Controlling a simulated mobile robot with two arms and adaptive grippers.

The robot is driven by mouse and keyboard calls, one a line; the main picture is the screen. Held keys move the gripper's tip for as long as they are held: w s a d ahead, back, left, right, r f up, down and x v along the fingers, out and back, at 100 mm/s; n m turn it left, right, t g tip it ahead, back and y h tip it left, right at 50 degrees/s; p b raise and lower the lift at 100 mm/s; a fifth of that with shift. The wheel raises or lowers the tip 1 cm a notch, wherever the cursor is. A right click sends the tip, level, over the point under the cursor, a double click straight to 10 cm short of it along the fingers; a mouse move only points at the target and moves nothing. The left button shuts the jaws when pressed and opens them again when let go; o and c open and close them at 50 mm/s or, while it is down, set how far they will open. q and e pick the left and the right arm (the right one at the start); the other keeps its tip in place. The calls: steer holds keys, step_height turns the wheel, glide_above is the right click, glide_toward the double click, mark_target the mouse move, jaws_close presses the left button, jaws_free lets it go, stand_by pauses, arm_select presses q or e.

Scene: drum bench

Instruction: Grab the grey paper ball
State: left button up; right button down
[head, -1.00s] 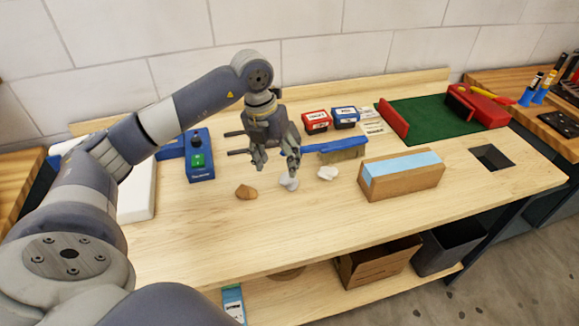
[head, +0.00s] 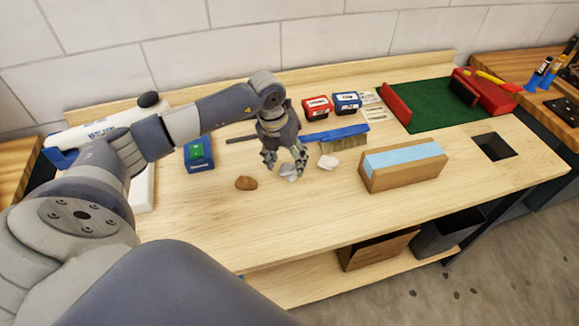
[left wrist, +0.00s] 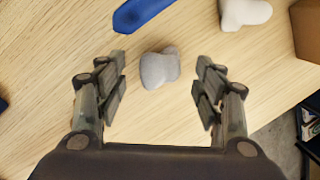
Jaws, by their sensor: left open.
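The grey paper ball (left wrist: 160,68) lies on the wooden bench, between and slightly beyond the open fingers in the left wrist view. In the head view the grey ball (head: 289,173) is partly hidden by my left gripper (head: 286,169), which is just above it. The left gripper (left wrist: 160,88) is open and empty, with one finger on either side of the ball and no contact visible. A white paper ball (head: 328,162) lies to its right and also shows in the left wrist view (left wrist: 245,12). A brown crumpled ball (head: 246,183) lies to its left. My right gripper is not visible.
A blue-handled brush (head: 340,135) lies behind the balls. A cardboard box with a light blue top (head: 402,166) stands to the right, near a square hole (head: 494,146) in the bench. The bench front (head: 290,225) is clear.

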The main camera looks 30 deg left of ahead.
arm_select(q)
steer(key=shift+d+f, duration=0.15)
steer(key=shift+f, duration=0.6)
steer(key=shift+w+f, duration=0.1)
steer(key=c, duration=0.7)
steer(key=shift+c, duration=0.3)
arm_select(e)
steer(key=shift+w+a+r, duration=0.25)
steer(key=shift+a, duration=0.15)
arm_select(q)
steer(key=shift+r, duration=0.2)
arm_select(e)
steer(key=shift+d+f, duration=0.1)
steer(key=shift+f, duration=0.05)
